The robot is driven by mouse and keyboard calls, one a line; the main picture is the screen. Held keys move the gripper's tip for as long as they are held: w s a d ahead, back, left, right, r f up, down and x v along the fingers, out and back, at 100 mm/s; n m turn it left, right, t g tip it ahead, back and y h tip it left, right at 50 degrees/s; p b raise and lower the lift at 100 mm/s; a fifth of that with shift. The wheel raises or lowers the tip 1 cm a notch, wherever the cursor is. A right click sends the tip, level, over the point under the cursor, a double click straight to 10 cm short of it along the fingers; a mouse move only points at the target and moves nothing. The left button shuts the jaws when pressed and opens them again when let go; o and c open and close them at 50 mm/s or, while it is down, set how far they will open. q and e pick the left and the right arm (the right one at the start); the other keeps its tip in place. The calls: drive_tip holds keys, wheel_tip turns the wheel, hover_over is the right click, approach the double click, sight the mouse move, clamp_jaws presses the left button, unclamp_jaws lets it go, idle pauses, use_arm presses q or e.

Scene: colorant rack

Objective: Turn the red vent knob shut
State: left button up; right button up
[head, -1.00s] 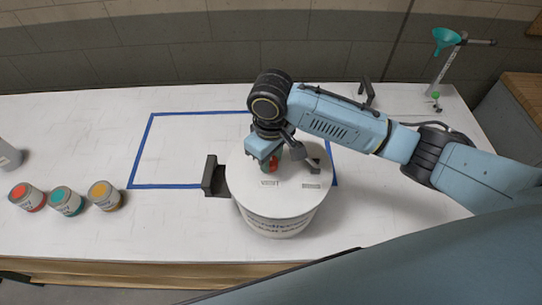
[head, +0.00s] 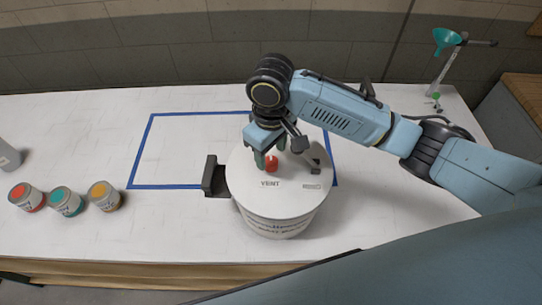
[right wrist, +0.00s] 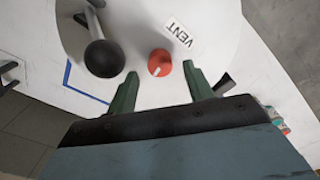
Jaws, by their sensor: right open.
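The red vent knob (head: 271,163) sits on top of the white round drum (head: 250,190), behind the VENT label (head: 270,183). In the right wrist view the knob (right wrist: 160,63) is round with a pale mark on its rim. My right gripper (head: 270,158) is open at the knob. In the right wrist view its two green fingers (right wrist: 160,80) stand apart, one on each side of the knob, with gaps between. My left gripper is not in view.
A black-knobbed lever (right wrist: 103,57) stands on the drum lid close to the knob. A black bracket (head: 212,178) is at the drum's left. Red, teal and yellow cans (head: 104,195) stand at the left. A blue tape outline (head: 140,150) marks the table; its left part is clear.

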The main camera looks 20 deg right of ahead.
sight(272, 161)
wheel_tip(272, 161, up, 10)
drive_tip(key=shift+r, duration=0.25)
idle(0.3)
wheel_tip(272, 161, down, 13)
drive_tip(key=shift+r, duration=0.1)
idle(0.8)
